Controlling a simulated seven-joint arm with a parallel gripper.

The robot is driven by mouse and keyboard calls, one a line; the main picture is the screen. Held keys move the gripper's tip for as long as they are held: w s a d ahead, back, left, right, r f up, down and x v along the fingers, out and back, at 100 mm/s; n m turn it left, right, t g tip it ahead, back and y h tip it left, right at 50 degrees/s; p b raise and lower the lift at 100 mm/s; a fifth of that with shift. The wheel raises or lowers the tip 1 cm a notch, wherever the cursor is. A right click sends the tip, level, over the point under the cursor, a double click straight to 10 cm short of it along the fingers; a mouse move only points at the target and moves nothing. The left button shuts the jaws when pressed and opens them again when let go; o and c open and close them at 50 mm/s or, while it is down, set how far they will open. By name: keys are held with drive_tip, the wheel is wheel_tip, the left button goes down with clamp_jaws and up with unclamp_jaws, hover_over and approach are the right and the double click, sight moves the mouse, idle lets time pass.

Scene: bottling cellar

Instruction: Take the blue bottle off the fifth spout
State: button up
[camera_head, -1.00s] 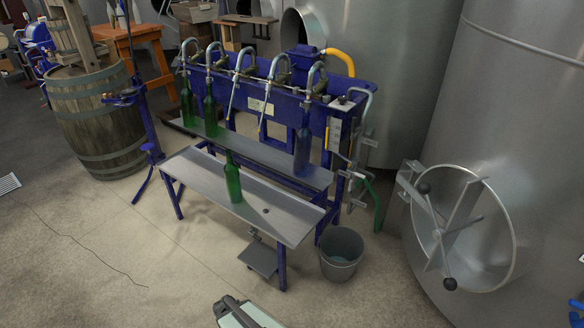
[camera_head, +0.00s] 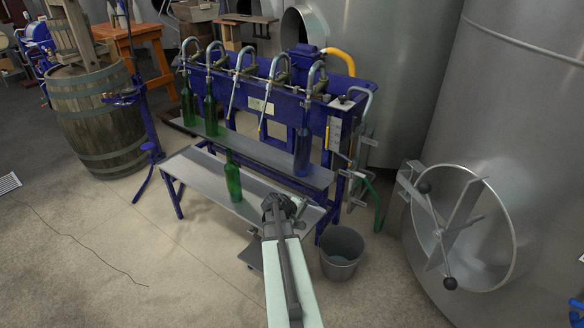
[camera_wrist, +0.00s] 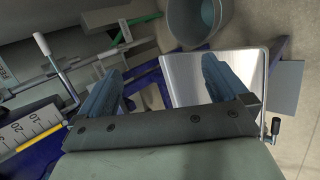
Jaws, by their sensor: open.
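The blue bottle (camera_head: 302,152) stands upright on the filler's back shelf, below the fifth spout (camera_head: 314,78) at the right end of the row. Its neck meets the spout's lower end; I cannot tell how far the spout reaches inside. My gripper (camera_head: 284,204) is over the right part of the front bench, lower in the picture than the bottle and apart from it. In the wrist view my gripper (camera_wrist: 163,82) is open with nothing between its two fingers. I cannot make out the blue bottle in that view.
A green bottle (camera_head: 232,180) stands on the front bench (camera_head: 195,172), left of my gripper. Two more green bottles (camera_head: 210,115) stand at the left spouts. A grey bucket (camera_head: 341,262) is on the floor at right. A large steel tank (camera_head: 500,110) fills the right side.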

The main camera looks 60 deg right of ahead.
drive_tip(key=w+d+r+n+t+h, duration=0.2)
drive_tip(key=w+d+r+n+h, duration=0.3)
drive_tip(key=d+r+n, duration=0.25)
drive_tip(key=n+t+h, duration=0.2)
drive_tip(key=n+t, duration=0.3)
drive_tip(key=n, duration=1.1)
approach(300, 156)
drive_tip(key=shift+x, duration=5)
drive_tip(key=shift+w+d+f, duration=0.1)
drive_tip(key=shift+d, duration=0.1)
drive_tip(key=shift+x, duration=1.45)
drive_tip(key=shift+c, duration=0.4)
clamp_jaws()
